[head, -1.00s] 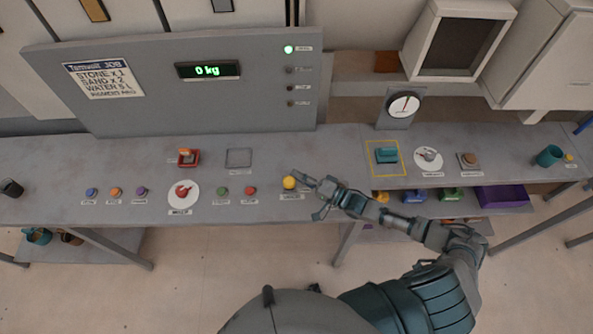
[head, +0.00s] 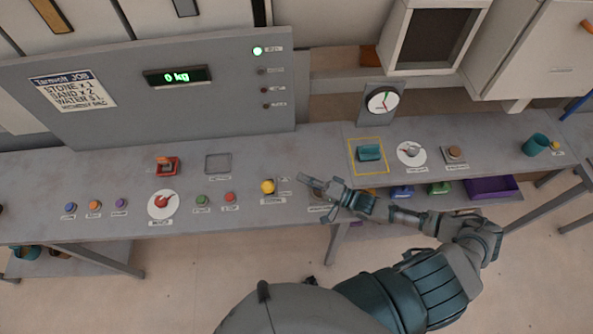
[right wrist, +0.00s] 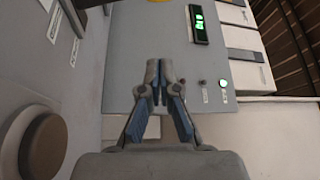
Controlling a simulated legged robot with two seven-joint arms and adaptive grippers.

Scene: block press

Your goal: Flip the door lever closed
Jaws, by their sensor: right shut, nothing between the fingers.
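A red box with an orange lever (head: 167,164) stands at the back left of the bench. A teal block-like part (head: 369,152) sits inside a yellow outlined square on the right. The labels are too small to read, so I cannot tell which part is the door lever. My left gripper is not in view.
A grey panel with a green "0 kg" display (head: 177,77) stands behind the bench. A red-pointer dial (head: 163,204) and several coloured buttons line the front. A gauge (head: 383,101), small dial (head: 411,149) and brown button (head: 455,152) are at right. A brown round part shows large in the wrist view (right wrist: 44,147).

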